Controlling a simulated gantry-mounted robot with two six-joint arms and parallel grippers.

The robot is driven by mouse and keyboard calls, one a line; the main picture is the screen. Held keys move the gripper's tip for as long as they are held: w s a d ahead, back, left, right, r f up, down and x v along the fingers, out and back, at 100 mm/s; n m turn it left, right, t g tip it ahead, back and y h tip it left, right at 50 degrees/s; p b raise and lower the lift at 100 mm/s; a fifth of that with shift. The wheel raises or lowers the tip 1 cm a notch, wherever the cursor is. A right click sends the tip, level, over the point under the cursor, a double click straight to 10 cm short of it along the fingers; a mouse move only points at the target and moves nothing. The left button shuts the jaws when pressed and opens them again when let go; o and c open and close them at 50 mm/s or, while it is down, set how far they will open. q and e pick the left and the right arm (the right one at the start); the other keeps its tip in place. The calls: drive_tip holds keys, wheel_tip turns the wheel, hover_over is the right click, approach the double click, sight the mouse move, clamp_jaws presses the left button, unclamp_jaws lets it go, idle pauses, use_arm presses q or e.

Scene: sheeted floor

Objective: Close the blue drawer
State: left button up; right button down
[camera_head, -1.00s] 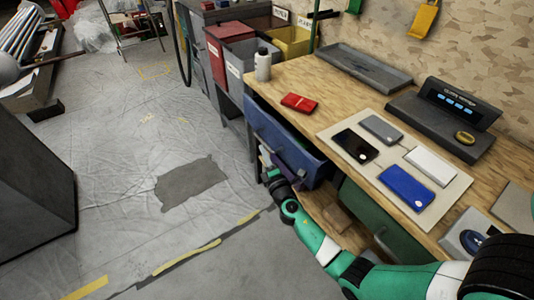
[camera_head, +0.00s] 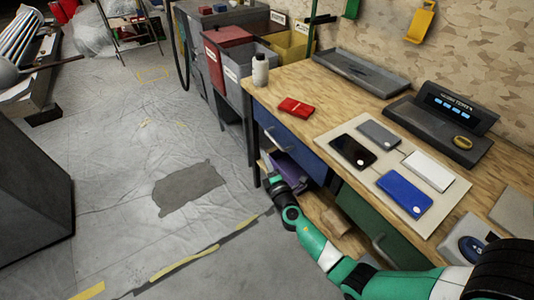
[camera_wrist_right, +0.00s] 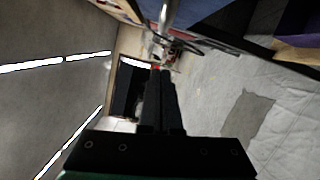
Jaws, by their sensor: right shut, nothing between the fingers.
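The blue drawer (camera_head: 287,138) is under the left end of the wooden workbench in the head view. Its front looks about flush with the bench edge, with a pale handle (camera_head: 279,142) on it. My right gripper (camera_head: 271,177) is low in front of the bench, below the drawer front and apart from its handle as far as I can see. Its dark fingers (camera_wrist_right: 160,75) are together and empty in the right wrist view. The exact gap between gripper and drawer is hard to tell. My left gripper is not in view.
A green drawer (camera_head: 368,226) is to the right under the benchtop (camera_head: 330,95). A purple bin (camera_head: 290,166) is below. The floor (camera_head: 120,180) at left is mostly clear.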

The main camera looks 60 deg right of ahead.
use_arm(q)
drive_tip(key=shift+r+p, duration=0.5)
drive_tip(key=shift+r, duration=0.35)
use_arm(e)
drive_tip(key=v, duration=0.9)
drive_tip(key=shift+s, duration=0.2)
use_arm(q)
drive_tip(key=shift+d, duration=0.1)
